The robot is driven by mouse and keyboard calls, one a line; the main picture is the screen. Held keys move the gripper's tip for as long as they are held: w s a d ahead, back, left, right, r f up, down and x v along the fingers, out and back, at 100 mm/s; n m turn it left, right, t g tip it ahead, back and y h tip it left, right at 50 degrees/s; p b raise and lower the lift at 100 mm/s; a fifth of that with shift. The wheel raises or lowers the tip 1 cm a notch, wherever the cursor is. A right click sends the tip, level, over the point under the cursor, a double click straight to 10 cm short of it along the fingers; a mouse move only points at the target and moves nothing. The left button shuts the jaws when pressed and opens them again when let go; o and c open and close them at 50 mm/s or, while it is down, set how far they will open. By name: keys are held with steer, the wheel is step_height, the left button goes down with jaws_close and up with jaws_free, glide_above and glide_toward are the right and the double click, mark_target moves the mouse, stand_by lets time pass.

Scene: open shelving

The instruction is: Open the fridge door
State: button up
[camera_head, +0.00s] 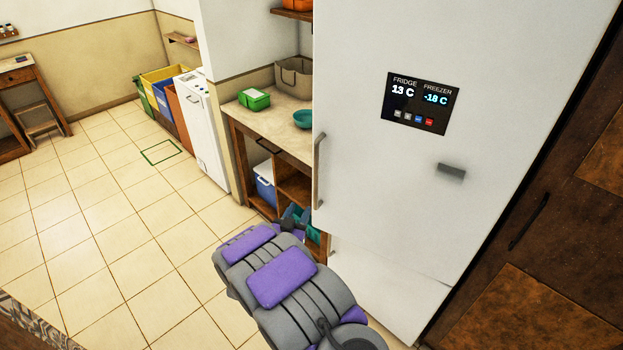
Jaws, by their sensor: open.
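The white fridge (360,150) stands at the right with its upper door shut. A vertical metal handle (319,172) runs along the door's left edge. A dark display panel (420,103) on the door reads fridge 13 C and freezer -18 C. My grey and purple arm reaches up from the bottom. My gripper (293,217), small and partly hidden behind the arm, is just left of and below the handle's lower end. It is open, and I see nothing between its fingers. It looks apart from the handle, though the depth is hard to judge.
A wooden counter unit (240,118) stands left of the fridge, bearing a green box (254,99) and a teal bowl (304,119). A white appliance (203,130) and colored bins (165,90) stand farther back. Dark brown cabinets (560,220) flank the right.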

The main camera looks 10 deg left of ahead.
mark_target(315, 180)
steer(key=w+d, duration=0.1)
steer(key=w, duration=0.4)
steer(key=w+d+b, duration=0.1)
steer(key=w, duration=0.5)
steer(key=w+d+b, duration=0.1)
steer(key=w, duration=0.4)
steer(key=shift+w+d, duration=0.2)
jaws_close()
